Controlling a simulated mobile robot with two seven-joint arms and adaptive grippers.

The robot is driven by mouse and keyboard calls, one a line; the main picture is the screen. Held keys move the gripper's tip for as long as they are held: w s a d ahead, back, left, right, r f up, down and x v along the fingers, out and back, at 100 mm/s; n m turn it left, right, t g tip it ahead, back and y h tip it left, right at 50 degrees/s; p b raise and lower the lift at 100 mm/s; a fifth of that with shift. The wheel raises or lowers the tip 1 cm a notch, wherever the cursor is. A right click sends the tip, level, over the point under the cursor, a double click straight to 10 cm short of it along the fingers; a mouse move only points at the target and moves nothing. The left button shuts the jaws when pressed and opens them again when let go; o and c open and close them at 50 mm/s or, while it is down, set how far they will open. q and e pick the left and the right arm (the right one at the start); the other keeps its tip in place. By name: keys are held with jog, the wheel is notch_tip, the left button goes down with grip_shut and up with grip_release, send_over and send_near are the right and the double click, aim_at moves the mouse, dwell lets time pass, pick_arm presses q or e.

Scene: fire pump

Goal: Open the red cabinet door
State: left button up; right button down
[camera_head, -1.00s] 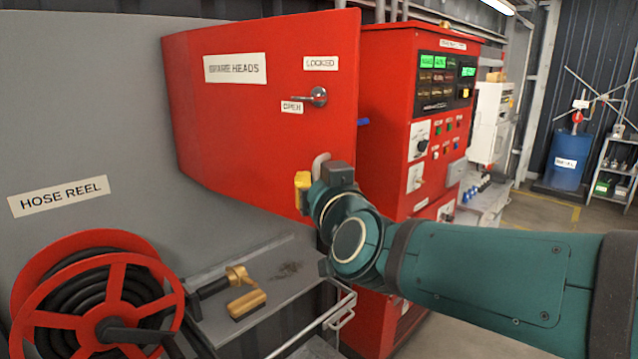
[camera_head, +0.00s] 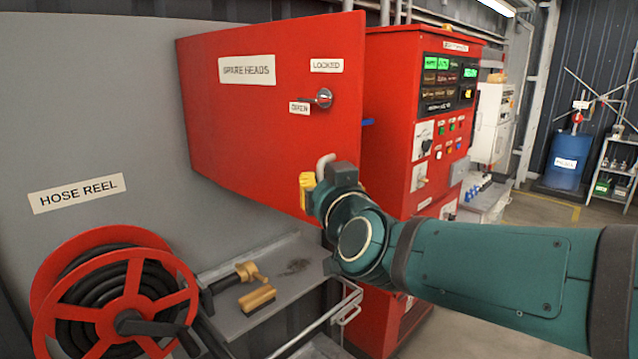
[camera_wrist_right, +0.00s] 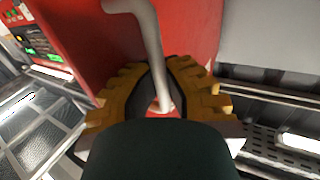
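The red cabinet door (camera_head: 262,95), labelled SPARE HEADS, stands at an angle to the grey panel, its right edge toward me. Its small lever (camera_head: 318,98) points left toward the OPEN label (camera_head: 300,108); a LOCKED label (camera_head: 326,65) is above. A grey bar handle (camera_head: 323,165) is at the door's lower right. My right gripper (camera_head: 306,190) is at this handle. In the right wrist view the handle (camera_wrist_right: 148,45) runs between the yellow-brown fingers (camera_wrist_right: 158,92), which close around it. The head view mostly hides the fingers. My left gripper is out of view.
A hose reel (camera_head: 120,300) stands at lower left. A brass nozzle (camera_head: 258,297) lies on a grey shelf (camera_head: 290,262) below the door. A red control cabinet (camera_head: 390,100) is right of the door. A blue drum (camera_head: 567,160) and shelf rack (camera_head: 612,165) stand far right.

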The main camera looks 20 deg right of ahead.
jog(key=c, duration=1.4)
grip_release()
jog(key=shift+f, duration=0.1)
jog(key=o, duration=0.4)
jog(key=shift+s+d, duration=0.15)
jog(key=shift+s, duration=0.05)
jog(key=s, duration=1.2)
jog(key=shift+a, duration=0.3)
jog(key=shift+w, duration=0.1)
